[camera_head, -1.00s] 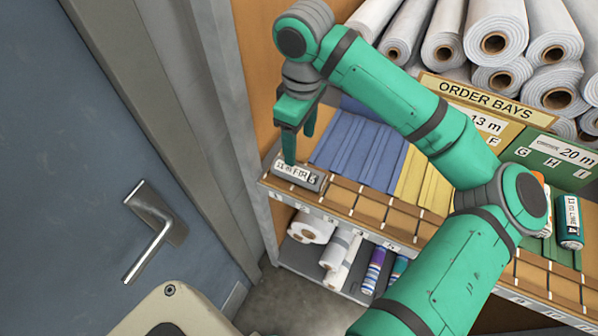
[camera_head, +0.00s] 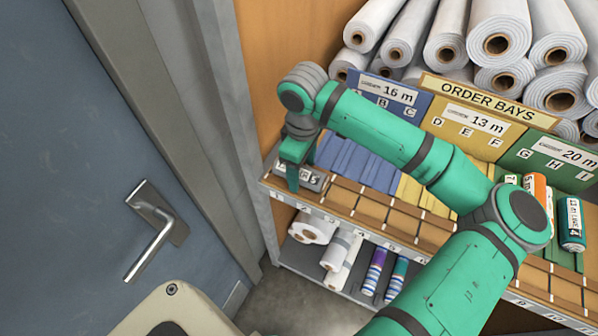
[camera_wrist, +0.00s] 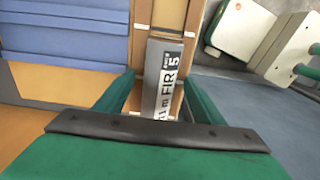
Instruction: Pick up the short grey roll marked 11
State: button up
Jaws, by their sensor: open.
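The short grey roll (camera_head: 316,181) lies at the left end of the shelf's front ledge. In the wrist view the roll (camera_wrist: 163,60) carries a white label with "11 m FIR" and a dark-bordered 5. My gripper (camera_head: 303,174) is lowered over it. In the wrist view its open fingers (camera_wrist: 160,88) stand on either side of the roll, with a gap visible at least on the left. The lower part of the label is hidden behind the gripper body. Whether the fingers touch the roll cannot be told.
Blue 16 m (camera_head: 388,92), yellow 13 m (camera_head: 470,122) and green 20 m (camera_head: 556,160) order bays line the shelf. More rolls (camera_head: 312,228) lie on the lower shelf. A wooden side panel (camera_head: 262,75) stands close left of my gripper.

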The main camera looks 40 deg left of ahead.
jog(key=shift+f, duration=0.15)
jog(key=c, duration=1.2)
